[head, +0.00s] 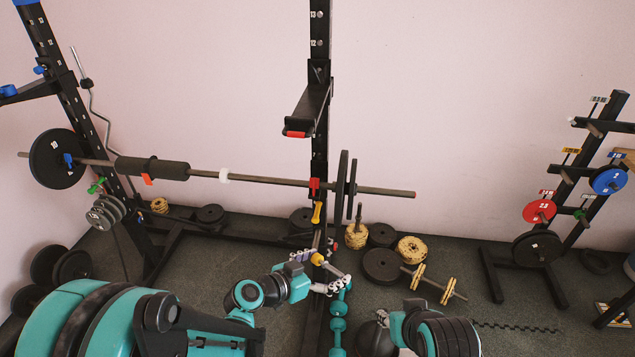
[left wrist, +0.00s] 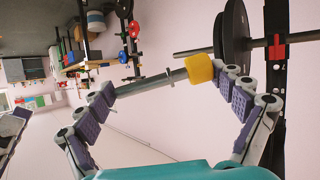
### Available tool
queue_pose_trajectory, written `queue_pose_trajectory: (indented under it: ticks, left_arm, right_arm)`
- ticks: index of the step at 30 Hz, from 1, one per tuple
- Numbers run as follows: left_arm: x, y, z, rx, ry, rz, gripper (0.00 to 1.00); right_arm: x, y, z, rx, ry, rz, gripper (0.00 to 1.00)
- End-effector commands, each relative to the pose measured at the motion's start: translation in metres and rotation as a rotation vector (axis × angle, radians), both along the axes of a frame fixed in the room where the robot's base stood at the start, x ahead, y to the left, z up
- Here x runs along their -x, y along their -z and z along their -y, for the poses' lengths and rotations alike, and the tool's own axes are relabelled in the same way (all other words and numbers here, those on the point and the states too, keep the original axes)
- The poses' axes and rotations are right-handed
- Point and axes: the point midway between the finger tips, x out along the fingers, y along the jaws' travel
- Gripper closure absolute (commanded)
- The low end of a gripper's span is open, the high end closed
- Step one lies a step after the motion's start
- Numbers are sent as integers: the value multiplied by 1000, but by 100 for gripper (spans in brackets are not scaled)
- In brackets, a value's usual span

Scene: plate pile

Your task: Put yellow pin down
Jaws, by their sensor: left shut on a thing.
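The yellow pin (head: 317,258) has a yellow head and a grey shaft. My left gripper (head: 328,264) is shut on it in front of the middle rack post. In the left wrist view the yellow pin (left wrist: 201,68) lies across between the fingertips of the left gripper (left wrist: 165,80), its yellow head by the right finger and its shaft pointing left. A second yellow-handled piece (head: 317,212) hangs on the post just below the red clip. My right arm is at the bottom right of the head view; its gripper (head: 384,320) shows only in part.
A loaded barbell (head: 270,180) crosses the rack above my left gripper. Black plates (head: 382,267), yellow plates (head: 411,249) and a yellow dumbbell (head: 433,284) lie on the floor to the right. A plate stand (head: 540,247) is at far right. Open floor lies between.

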Motion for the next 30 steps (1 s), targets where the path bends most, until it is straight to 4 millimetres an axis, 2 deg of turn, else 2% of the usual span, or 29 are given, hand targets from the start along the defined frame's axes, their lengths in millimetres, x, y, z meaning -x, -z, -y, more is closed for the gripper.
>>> queue_pose_trajectory:
  ticks: [2,5,12,16,18,21,30]
  left_arm:
    - [-4,-3,-13,-1,-33,0,42]
    - [-13,-9,-45,-4,-118,-3,42]
    - [-27,-30,-155,-3,-409,-5,42]
    - [-25,-38,-199,-2,-524,-2,42]
    - [-24,-41,-213,-1,-564,0,42]
    - [-23,-43,-224,0,-591,1,42]
    - [-23,-43,-225,0,-594,1,42]
  right_arm:
    - [0,0,0,1,-1,-1,65]
    - [0,0,0,1,-2,-1,65]
    - [0,0,0,2,-2,-2,65]
    - [0,0,0,2,-2,-2,65]
    - [0,0,0,2,-2,-2,65]
    - [0,0,0,2,-2,-2,65]
    - [0,0,0,2,-3,-2,65]
